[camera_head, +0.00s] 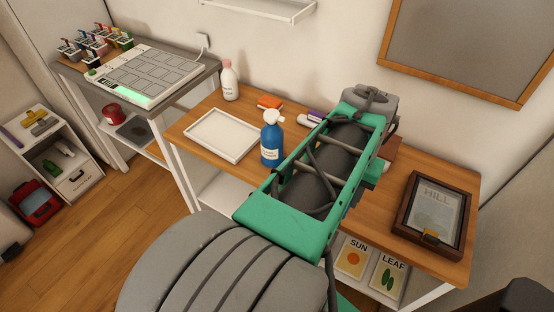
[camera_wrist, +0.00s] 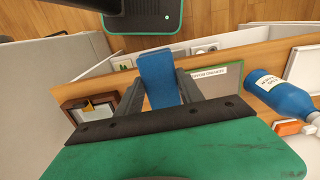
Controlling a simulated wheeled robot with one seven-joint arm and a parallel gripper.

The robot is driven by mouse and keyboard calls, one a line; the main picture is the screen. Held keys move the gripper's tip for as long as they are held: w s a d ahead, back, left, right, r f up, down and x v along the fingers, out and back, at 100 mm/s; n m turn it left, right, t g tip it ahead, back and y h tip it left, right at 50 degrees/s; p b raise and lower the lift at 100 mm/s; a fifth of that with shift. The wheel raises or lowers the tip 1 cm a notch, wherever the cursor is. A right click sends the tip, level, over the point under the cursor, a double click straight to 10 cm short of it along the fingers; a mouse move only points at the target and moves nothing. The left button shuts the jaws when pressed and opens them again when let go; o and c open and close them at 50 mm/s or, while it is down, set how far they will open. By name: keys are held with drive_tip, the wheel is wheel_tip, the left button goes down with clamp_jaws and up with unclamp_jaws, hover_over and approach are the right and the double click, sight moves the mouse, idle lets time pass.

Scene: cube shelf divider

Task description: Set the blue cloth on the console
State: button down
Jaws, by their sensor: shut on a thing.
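The blue cloth (camera_wrist: 157,72) shows in the wrist view as a folded, block-like blue piece between the two dark fingers of my gripper (camera_wrist: 160,90). My gripper is shut on it and holds it over the wooden table (camera_head: 400,252). In the head view my green and grey arm hides the gripper and nearly all of the cloth. A white panel with grey pads and a green-lit strip (camera_head: 147,76) lies on the grey-topped desk at the upper left. I cannot tell whether this panel or the wooden table is the console.
A blue spray bottle (camera_head: 271,142) stands left of my arm, beside an empty white tray (camera_head: 222,135). A pink-capped white bottle (camera_head: 230,82) and an orange item (camera_head: 270,102) are behind. A dark frame (camera_head: 433,215) lies at the right. SUN and LEAF cards (camera_head: 355,258) sit below.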

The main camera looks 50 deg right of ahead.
drive_tip(key=shift+s+f, duration=0.1)
drive_tip(key=shift+s, duration=0.2)
drive_tip(key=d+f, duration=0.3)
drive_tip(key=d, duration=0.1)
drive_tip(key=s+d+f+p, duration=0.1)
drive_tip(key=d+f, duration=0.2)
drive_tip(key=d, duration=0.2)
drive_tip(key=s+d+f, duration=0.1)
drive_tip(key=d+f, duration=0.2)
drive_tip(key=d, duration=0.1)
drive_tip(key=shift+s+d+f+p, duration=0.25)
drive_tip(key=shift+f+p, duration=0.05)
drive_tip(key=shift+d+f, duration=0.1)
drive_tip(key=shift+f, duration=1.6)
drive_tip(key=shift+f, duration=0.1)
drive_tip(key=shift+f, duration=0.15)
drive_tip(key=c, duration=0.7)
unclamp_jaws()
drive_tip(key=shift+c, duration=0.2)
